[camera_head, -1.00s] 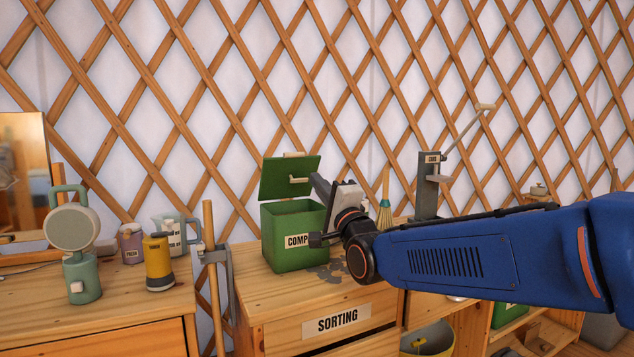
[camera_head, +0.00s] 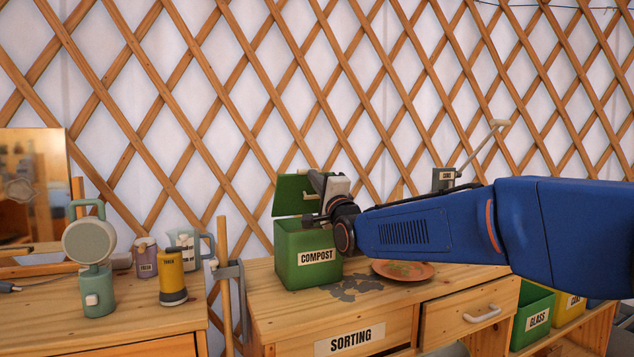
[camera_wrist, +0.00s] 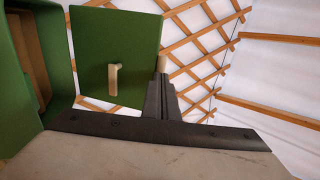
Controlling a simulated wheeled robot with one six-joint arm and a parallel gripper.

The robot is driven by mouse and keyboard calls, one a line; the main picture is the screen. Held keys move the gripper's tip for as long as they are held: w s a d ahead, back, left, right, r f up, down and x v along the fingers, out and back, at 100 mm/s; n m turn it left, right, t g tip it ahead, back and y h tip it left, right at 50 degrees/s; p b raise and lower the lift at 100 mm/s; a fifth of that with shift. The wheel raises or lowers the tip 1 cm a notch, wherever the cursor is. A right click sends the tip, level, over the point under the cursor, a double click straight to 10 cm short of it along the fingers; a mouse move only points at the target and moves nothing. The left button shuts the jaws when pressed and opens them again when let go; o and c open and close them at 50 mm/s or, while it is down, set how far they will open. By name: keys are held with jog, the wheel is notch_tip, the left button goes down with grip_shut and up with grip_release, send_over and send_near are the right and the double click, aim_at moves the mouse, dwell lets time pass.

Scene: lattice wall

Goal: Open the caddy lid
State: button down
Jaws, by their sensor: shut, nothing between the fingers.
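The green caddy (camera_head: 300,270), labelled COMPOST, stands on the sorting counter. Its green lid (camera_head: 289,196) is raised and stands up at the back of the box, with the caddy's mouth uncovered. In the wrist view the lid (camera_wrist: 100,30) shows its face with a pale handle (camera_wrist: 115,78), and part of the box (camera_wrist: 40,50) shows at the left. My gripper (camera_head: 312,178) is up at the lid's right side, shut and empty. In the wrist view my gripper's fingers (camera_wrist: 162,85) are together beside the lid's right edge. I cannot tell whether they touch the lid.
A terracotta plate (camera_head: 403,271) and dark grey scraps (camera_head: 352,288) lie on the counter right of the caddy. A grey bracket with a pole (camera_head: 228,275) stands left. A yellow canister (camera_head: 172,278) and green lamp-like object (camera_head: 92,255) stand on the left cabinet.

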jog(key=shift+r, duration=0.1)
jog(key=shift+w+a+r+g+h, duration=0.2)
jog(key=shift+w+a+r+g, duration=0.1)
jog(key=shift+w+r+g, duration=0.45)
jog(key=shift+w+a+r+g+h, duration=0.25)
jog(key=shift+w+r+g, duration=0.25)
jog(key=shift+w, duration=0.35)
jog(key=shift+w+a+r+g, duration=0.2)
jog(key=shift+w+r, duration=0.1)
jog(key=shift+w, duration=0.35)
jog(key=shift+w+a+r+g, duration=0.15)
jog(key=shift+w+a+r, duration=0.1)
jog(key=shift+w, duration=0.35)
jog(key=shift+w+a+r+g+h, duration=0.2)
jog(key=shift+w+g, duration=0.35)
jog(key=shift+w, duration=0.05)
jog(key=shift+w+a+r+g+h, duration=0.15)
jog(key=shift+w+r+g, duration=0.05)
jog(key=shift+w+g, duration=0.35)
jog(key=shift+w+a+r, duration=0.1)
jog(key=shift+w+a, duration=0.1)
jog(key=shift+w, duration=0.45)
jog(key=shift+w+a+r, duration=0.1)
jog(key=shift+w+a, duration=0.1)
jog(key=shift+w, duration=0.5)
jog(key=shift+w+a+r, duration=0.1)
jog(key=shift+w+a, duration=0.1)
jog(key=shift+w, duration=0.45)
